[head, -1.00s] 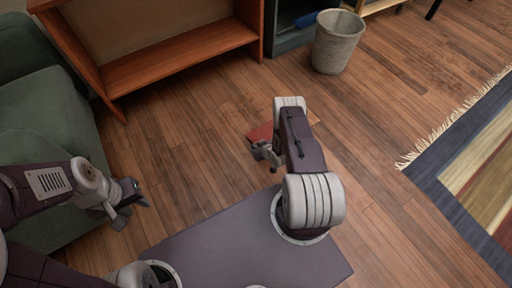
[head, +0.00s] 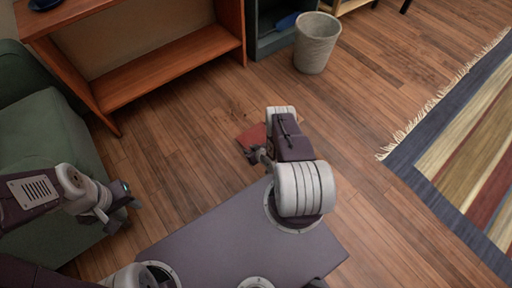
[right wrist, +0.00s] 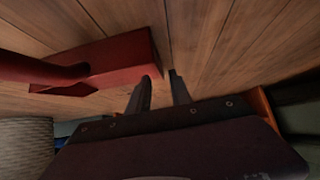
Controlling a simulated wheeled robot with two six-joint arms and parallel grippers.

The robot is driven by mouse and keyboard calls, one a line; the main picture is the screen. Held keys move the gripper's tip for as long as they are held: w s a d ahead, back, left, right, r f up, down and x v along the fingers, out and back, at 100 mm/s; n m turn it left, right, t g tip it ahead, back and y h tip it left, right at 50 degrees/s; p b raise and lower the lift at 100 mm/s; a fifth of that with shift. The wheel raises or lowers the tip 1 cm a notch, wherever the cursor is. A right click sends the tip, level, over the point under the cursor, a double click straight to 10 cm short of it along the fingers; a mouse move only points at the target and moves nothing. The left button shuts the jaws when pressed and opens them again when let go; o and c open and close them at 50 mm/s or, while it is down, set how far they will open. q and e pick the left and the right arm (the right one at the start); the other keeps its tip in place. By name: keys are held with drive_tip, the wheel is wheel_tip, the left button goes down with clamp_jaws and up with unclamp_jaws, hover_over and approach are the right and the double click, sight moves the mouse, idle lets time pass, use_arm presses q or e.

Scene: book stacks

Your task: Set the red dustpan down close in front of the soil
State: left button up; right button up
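The red dustpan (head: 252,137) shows on the wooden floor just beyond my right gripper (head: 256,155) in the head view; my right arm hides part of it. In the right wrist view the dustpan (right wrist: 125,55) lies left of my right gripper (right wrist: 160,82), its handle (right wrist: 40,70) running to the left edge. The two fingers stand apart with bare floor between them; nothing is gripped. Small dark specks, likely the soil (head: 243,113), lie on the floor just beyond the dustpan. My left gripper (head: 122,205) is empty beside the green sofa, its fingers apart.
A grey wastebasket (head: 316,45) stands by the dark shelf (head: 270,40) at the back. A wooden bookcase (head: 165,75) stands at back left, a green sofa (head: 50,130) at left. A striped rug (head: 440,150) lies at right. The floor between is clear.

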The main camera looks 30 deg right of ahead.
drive_tip(key=p+v, duration=0.8)
drive_tip(key=p, duration=0.1)
drive_tip(key=w+d+r+g, duration=0.2)
drive_tip(key=w+d+r, duration=0.2)
drive_tip(key=w+r, duration=0.65)
wheel_tip(320, 180, up, 13)
drive_tip(key=a+g+h, duration=0.1)
drive_tip(key=a+g, duration=0.1)
drive_tip(key=s+a+r+g, duration=0.1)
drive_tip(key=s+a+r, duration=0.3)
drive_tip(key=r, duration=0.4)
drive_tip(key=s+a+r+g, duration=0.1)
drive_tip(key=s+a+r, duration=0.3)
drive_tip(key=r, duration=0.4)
drive_tip(key=s+a+r+g, duration=0.1)
drive_tip(key=s+a+r, duration=0.1)
drive_tip(key=s, duration=0.4)
drive_tip(key=s+a+r+m, duration=0.1)
drive_tip(key=s+a+r, duration=0.2)
drive_tip(key=s, duration=0.3)
drive_tip(key=shift+s+a+r+g+y, duration=0.15)
drive_tip(key=shift+a+r+g+y, duration=0.2)
drive_tip(key=shift+r, duration=0.35)
